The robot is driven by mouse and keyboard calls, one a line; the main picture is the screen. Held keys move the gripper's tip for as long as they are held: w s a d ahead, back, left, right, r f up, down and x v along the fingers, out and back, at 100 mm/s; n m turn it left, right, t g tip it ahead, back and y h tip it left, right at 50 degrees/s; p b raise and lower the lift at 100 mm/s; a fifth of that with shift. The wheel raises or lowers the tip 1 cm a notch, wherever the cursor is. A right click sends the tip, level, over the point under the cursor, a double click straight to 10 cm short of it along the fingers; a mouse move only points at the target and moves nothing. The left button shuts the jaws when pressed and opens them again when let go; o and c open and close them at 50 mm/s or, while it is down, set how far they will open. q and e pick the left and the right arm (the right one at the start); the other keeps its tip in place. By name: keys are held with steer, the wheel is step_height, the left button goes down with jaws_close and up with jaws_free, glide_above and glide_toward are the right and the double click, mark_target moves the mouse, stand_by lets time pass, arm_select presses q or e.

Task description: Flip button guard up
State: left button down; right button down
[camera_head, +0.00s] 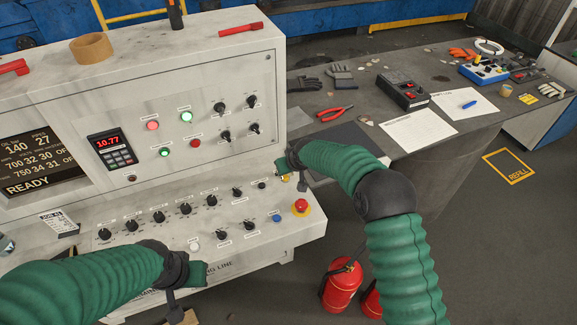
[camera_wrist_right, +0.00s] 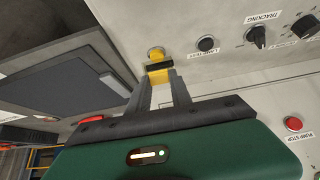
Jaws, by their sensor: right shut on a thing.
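The small yellow button guard (camera_wrist_right: 159,76) is on the sloped front of the light grey control console. In the right wrist view it is between my right fingertips (camera_wrist_right: 160,88), with a dark bar across it and a round yellow part just beyond. My right gripper is shut on it. In the head view, my right gripper (camera_head: 284,170) is at the console's right end, and a bit of yellow shows beside it. The guard's exact tilt is hard to tell. My left gripper (camera_head: 186,274) is over the console's front edge; its fingers are not clear.
A blue button (camera_head: 276,217) is close by. A dark workbench (camera_head: 350,100) with tools stands to the right. Red fire extinguishers (camera_head: 342,284) stand on the floor below.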

steer(key=shift+w+r, duration=0.2)
stand_by(0.3)
steer(key=c, duration=1.2)
jaws_free()
steer(key=shift+a, duration=0.1)
steer(key=shift+o, duration=0.2)
steer(key=shift+f, duration=0.1)
steer(key=b+v, duration=0.1)
steer(key=v, duration=1.5)
steer(key=shift+r+b, duration=0.35)
steer(key=shift+b, duration=0.05)
steer(key=shift+s, duration=0.1)
